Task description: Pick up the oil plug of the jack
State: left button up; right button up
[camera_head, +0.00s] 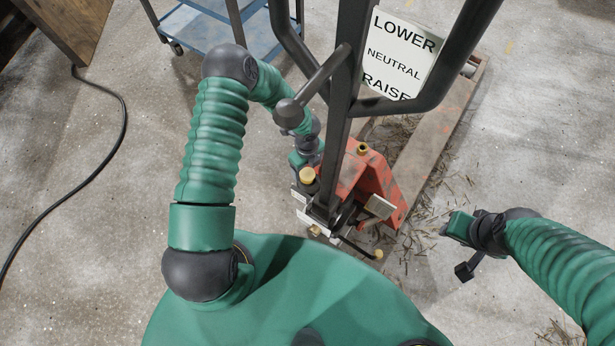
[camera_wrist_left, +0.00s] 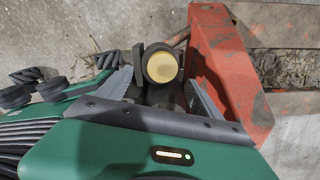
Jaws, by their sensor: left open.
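The red jack (camera_head: 375,190) stands below the dark handle frame. Several yellow round parts show on it: a cap (camera_head: 307,175) at the left, a ringed one on top (camera_head: 362,149) and a small one low at the front (camera_head: 378,254). I cannot tell for certain which is the oil plug. In the left wrist view a yellow cap (camera_wrist_left: 162,67) sits on a dark cylinder, beyond and between the fingers of my open left gripper (camera_wrist_left: 160,95). In the head view my left gripper (camera_head: 302,180) is partly hidden beside the jack. My right gripper (camera_head: 461,248) is open and empty, right of the jack.
The handle frame (camera_head: 345,100) with a LOWER/NEUTRAL/RAISE sign (camera_head: 397,55) rises close beside my left arm. A blue cart (camera_head: 215,30) stands behind. A black cable (camera_head: 105,165) lies at left. Straw litters the floor by the timber pallet (camera_head: 435,130); the right floor is mostly clear.

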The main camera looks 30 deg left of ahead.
aim_at(308, 174)
pick_arm(q)
jog(key=f+b, duration=0.1)
jog(key=f, duration=0.2)
jog(key=f+b, duration=0.1)
jog(key=f, duration=0.1)
jog(key=shift+w+f+b, duration=0.25)
jog(key=shift+b, duration=0.1)
jog(key=shift+r, duration=0.15)
jog(key=shift+c, duration=0.9)
jog(key=c, duration=1.3)
jog(key=shift+r, duration=0.1)
